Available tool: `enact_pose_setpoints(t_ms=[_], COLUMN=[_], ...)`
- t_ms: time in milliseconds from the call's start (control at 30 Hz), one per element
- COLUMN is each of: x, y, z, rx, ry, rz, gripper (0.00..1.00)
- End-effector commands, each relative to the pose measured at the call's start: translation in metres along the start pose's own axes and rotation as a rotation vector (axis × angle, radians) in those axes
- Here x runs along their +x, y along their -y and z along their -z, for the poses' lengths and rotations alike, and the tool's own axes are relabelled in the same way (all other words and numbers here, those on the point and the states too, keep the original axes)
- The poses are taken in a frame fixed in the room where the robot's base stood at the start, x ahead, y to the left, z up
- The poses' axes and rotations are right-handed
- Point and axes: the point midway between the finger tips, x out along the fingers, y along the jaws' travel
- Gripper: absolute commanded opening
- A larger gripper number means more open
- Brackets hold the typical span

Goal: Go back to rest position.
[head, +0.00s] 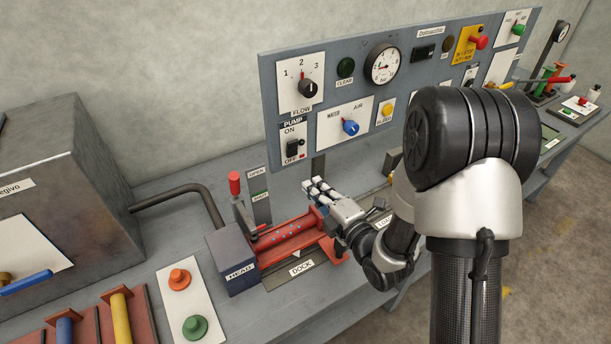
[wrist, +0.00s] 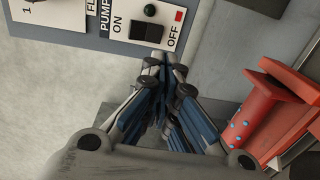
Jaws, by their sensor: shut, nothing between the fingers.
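My gripper (head: 318,190) is in the middle of the head view, just above and behind the red flanged spool (head: 290,238). The spool lies in the dock, beside the dark block marked HEAD (head: 232,260). In the wrist view the fingers of my gripper (wrist: 168,75) are together with nothing between them. They point toward the pump switch (wrist: 143,32), which also shows in the head view (head: 293,149). The spool, with small blue spots on it, shows at the right of the wrist view (wrist: 248,122), apart from the fingers. My forearm hides part of the dock's right side.
A grey control panel (head: 350,75) with knobs and a gauge stands behind the bench. A red-handled lever (head: 236,190) rises left of my gripper. A metal cabinet (head: 75,190) is at the left.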

Motion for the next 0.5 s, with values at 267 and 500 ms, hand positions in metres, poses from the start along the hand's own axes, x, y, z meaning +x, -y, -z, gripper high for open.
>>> enact_pose_setpoints(t_ms=[267,500], x=[-0.026,-0.026], y=[0.002,-0.002], z=[0.000,-0.005], rx=[0.000,0.015], ry=[0.001,0.015], rz=[0.000,0.024], gripper=[0.00,0.00])
